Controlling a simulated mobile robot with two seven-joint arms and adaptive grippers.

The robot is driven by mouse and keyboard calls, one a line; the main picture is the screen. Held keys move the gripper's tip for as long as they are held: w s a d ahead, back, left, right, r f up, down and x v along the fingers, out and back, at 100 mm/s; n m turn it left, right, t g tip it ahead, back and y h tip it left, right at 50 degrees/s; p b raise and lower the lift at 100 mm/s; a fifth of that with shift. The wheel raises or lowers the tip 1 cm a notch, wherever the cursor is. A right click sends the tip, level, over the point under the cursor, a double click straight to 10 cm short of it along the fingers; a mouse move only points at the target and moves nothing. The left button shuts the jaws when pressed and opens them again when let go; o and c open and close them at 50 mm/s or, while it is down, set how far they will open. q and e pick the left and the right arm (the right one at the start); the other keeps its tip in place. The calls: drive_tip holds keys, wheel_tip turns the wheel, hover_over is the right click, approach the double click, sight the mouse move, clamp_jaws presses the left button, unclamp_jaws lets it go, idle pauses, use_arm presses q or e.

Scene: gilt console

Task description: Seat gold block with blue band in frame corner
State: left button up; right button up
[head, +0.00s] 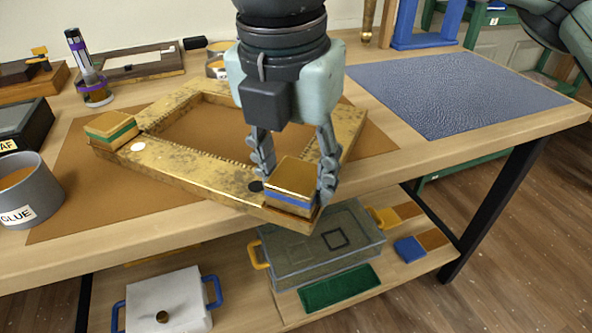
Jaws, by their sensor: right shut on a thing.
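The gold block with the blue band (292,183) is at the near right corner of the gilt frame (190,167). My right gripper (293,188) comes down from above with one finger on each side of the block and is shut on it. The block appears to rest on or just above the corner; I cannot tell whether it is fully seated. A gold block with a green band (111,128) sits at the frame's left corner. The far part of the frame is hidden behind my right gripper. My left gripper is not in view.
The frame lies on a brown mat (75,200) on the wooden table. A grey glue pot (28,190) stands at the left. A blue textured mat (455,95) at the right is clear. A lower shelf holds a grey lidded box (318,245) and a white box (165,300).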

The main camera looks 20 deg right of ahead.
drive_tip(key=shift+f+b, duration=0.25)
drive_tip(key=shift+b, duration=0.15)
idle(0.4)
drive_tip(key=o, duration=1.2)
drive_tip(key=shift+r, duration=0.15)
wheel_tip(320, 180, up, 12)
drive_tip(key=s+a, duration=0.1)
drive_tip(key=shift+s+a, duration=0.15)
drive_tip(key=shift+f, duration=0.2)
